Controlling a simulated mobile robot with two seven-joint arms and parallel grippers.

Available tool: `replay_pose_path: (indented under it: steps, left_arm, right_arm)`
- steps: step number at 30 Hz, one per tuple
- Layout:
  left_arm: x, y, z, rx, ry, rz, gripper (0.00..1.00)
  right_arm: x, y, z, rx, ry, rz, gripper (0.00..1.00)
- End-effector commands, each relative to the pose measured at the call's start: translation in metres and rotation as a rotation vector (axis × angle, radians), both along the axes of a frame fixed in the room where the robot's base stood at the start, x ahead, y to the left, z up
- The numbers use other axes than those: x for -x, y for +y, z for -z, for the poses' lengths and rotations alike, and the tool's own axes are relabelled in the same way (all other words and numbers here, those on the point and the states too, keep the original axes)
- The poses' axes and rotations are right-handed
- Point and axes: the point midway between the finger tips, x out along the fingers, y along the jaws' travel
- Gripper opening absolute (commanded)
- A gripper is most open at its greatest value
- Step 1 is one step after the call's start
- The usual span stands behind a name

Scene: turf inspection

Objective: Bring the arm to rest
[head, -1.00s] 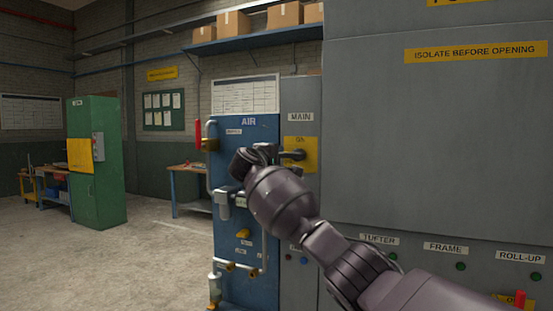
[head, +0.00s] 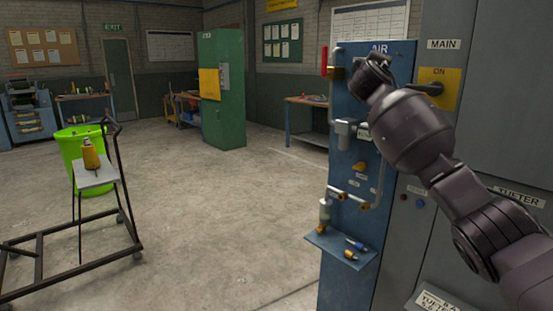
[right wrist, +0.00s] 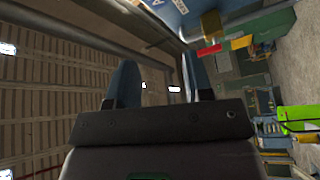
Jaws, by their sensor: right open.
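My right arm comes in from the lower right of the head view, bent upward. Its gripper (head: 370,72) is in front of the upper part of the blue AIR panel (head: 345,225), left of the yellow MAIN switch plate (head: 447,88). In the right wrist view the gripper's two fingers (right wrist: 160,85) stand apart with nothing between them. The ceiling fills the left of that view, and part of the blue panel shows at the top. My left gripper is not in view.
A black cart (head: 100,262) carries a yellow-orange bottle (head: 90,155) at the left. Behind it stands a lime green bin (head: 72,148). A green cabinet (head: 223,110) stands further back. The grey control cabinet (head: 500,130) is close on the right. The floor in the middle is clear.

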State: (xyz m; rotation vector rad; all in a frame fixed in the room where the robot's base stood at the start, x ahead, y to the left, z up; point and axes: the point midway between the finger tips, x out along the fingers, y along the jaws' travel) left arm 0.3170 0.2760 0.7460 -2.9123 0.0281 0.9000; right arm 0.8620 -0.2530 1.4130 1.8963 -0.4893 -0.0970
Motion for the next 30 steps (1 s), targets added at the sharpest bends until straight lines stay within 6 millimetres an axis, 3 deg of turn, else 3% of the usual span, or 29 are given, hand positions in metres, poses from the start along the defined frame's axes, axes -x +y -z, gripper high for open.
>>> replay_pose_path:
  steps: [3, 8, 15, 23, 30]
  left_arm:
    - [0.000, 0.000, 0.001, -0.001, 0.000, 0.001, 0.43]
    - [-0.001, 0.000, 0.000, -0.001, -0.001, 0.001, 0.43]
    - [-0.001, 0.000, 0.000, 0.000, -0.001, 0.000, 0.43]
    - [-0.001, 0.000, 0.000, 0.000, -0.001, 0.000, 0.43]
    - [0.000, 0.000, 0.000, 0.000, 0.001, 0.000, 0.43]
  right_arm:
    - [0.004, 0.024, 0.028, -0.062, -0.028, -0.131, 0.47]
    - [0.014, 0.047, 0.072, -0.151, -0.043, -0.276, 0.47]
    - [0.046, 0.071, 0.170, -0.332, -0.025, -0.471, 0.47]
    - [0.098, 0.075, 0.273, -0.539, 0.016, -0.591, 0.47]
    - [0.159, 0.067, 0.359, -0.722, 0.059, -0.625, 0.47]
